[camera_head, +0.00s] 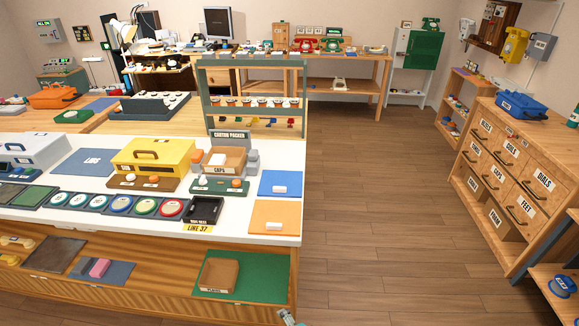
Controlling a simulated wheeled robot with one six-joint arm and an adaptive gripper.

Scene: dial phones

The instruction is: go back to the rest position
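A small grey tip, which looks like the end of my gripper (288,317), shows at the bottom edge, in front of the right end of the long white-topped counter (150,215). Only a sliver of it is in view, and its fingers cannot be made out. I cannot tell whether it holds anything. The rest of my arm is out of view.
The counter bears a yellow box (152,157), an orange mat (274,218) and a black tray (203,209). A green mat (262,282) lies on its lower shelf. Wooden floor (370,210) is clear to the right, up to a drawer cabinet (495,175).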

